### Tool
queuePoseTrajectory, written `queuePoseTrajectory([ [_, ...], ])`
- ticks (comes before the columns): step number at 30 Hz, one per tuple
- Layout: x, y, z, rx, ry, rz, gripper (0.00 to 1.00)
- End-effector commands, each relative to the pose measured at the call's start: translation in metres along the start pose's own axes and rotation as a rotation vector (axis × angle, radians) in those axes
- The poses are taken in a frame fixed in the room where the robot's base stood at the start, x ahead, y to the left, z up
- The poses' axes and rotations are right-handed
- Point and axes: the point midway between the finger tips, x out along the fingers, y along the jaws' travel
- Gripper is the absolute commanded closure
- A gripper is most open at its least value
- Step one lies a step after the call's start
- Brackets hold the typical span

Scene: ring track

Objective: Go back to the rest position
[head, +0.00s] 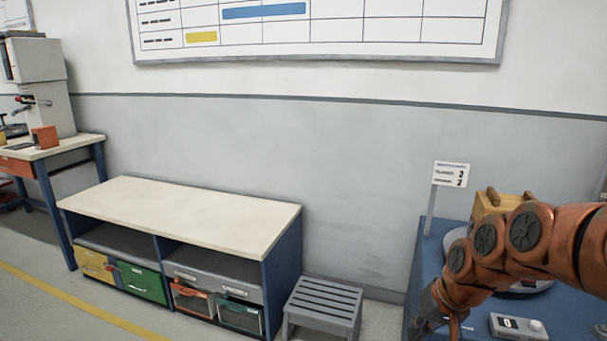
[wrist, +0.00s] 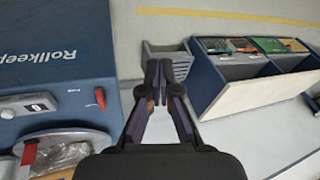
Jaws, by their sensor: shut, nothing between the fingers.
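My gripper (wrist: 157,75) shows in the wrist view with its two dark fingers together and nothing between them. It points over the grey slatted step stool (wrist: 168,62), apart from any surface as far as I can tell. In the head view my copper-coloured arm reaches in from the right edge, bent and lowered over the blue table (head: 572,312). The gripper's fingertips are not clear in the head view; the arm's lower end is at the blue table's left edge. No rest position is marked in either view.
A low bench (head: 185,215) with coloured drawers stands left of the step stool (head: 322,305). A workbench (head: 60,150) is at far left. Floor in front is free.

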Motion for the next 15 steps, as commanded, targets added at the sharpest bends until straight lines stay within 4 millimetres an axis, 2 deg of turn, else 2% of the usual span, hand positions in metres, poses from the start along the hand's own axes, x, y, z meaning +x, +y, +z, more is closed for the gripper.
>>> queuePoseTrajectory([
  [1, -0.002, -0.009, 0.026, -0.039, -0.044, 0.025, 1.00],
  [6, -0.007, -0.020, 0.113, -0.118, -0.209, 0.110, 1.00],
  [12, -0.017, -0.012, 0.192, -0.150, -0.352, 0.194, 1.00],
  [15, -0.022, -0.006, 0.219, -0.151, -0.398, 0.226, 1.00],
])
